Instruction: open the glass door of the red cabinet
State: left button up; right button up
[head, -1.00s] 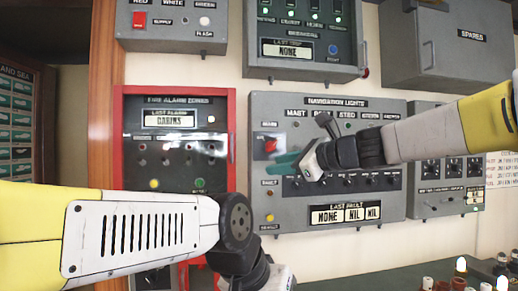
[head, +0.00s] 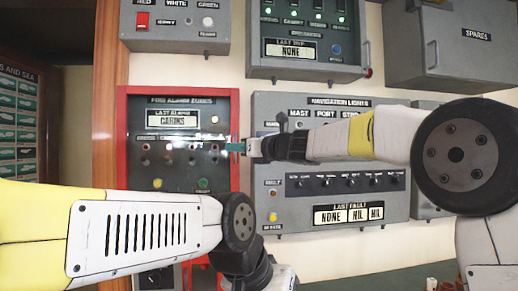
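The red cabinet (head: 122,130) hangs at the left of the wall, labelled for fire alarm zones. Its glass door (head: 180,143) looks closed, with a "last alarm: cabins" plate, small lamps and knobs behind the pane. My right gripper (head: 235,147) reaches in from the right, its teal fingertips at the door's right edge, where the upright handle is. The fingers overlap the handle in this view, so I cannot tell whether they touch or grip it. My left arm crosses the lower left, in front of the cabinet's lower part; its fingers are below the picture.
The grey navigation lights panel (head: 343,187) is right of the cabinet, behind my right arm. Grey boxes hang above, including a spares box (head: 445,45). A dark counter (head: 385,280) lies at the bottom right.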

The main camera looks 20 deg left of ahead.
grip_shut()
dwell(1.4)
